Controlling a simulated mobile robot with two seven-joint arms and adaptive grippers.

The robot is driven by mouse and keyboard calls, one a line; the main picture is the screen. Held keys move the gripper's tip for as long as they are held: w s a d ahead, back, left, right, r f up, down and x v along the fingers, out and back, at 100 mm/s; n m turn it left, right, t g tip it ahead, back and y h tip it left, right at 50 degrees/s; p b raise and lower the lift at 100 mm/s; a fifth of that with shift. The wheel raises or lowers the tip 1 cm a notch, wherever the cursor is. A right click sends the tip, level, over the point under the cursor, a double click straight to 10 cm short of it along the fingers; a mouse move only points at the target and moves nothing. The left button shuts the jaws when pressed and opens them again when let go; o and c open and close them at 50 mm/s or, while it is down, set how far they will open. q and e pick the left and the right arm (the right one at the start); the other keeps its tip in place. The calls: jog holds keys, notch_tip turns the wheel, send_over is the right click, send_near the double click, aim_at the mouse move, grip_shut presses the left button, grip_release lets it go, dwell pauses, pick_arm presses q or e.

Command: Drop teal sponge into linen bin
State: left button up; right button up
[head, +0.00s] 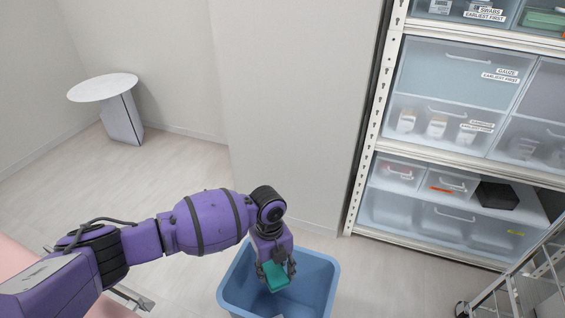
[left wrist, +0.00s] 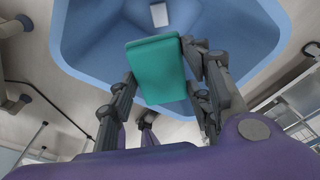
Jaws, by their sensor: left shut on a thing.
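The teal sponge (head: 276,277) is a small flat block held over the blue linen bin (head: 326,285) in the head view. My left gripper (head: 275,270) is shut on it, pointing down above the bin's opening. In the left wrist view the sponge (left wrist: 156,66) sits between the fingers of my gripper (left wrist: 163,85). The blue bin (left wrist: 90,35) surrounds it behind, with a small pale patch on its inside. My right gripper does not show.
A shelf rack with clear drawers (head: 455,75) stands at the right. A metal ladder-like frame (head: 515,285) is at the lower right. A round white side table (head: 103,87) stands at the far left. The floor between is clear.

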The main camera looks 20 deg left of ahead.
aim_at(273, 267)
pick_arm(q)
jog(key=shift+w, duration=0.1)
jog(key=o, duration=0.7)
jog(key=shift+r, duration=0.1)
jog(key=o, duration=0.5)
jog(key=shift+r, duration=0.4)
jog(key=r, duration=0.7)
jog(key=w+a+r, duration=0.1)
jog(key=r, duration=0.3)
jog(key=shift+d, duration=0.1)
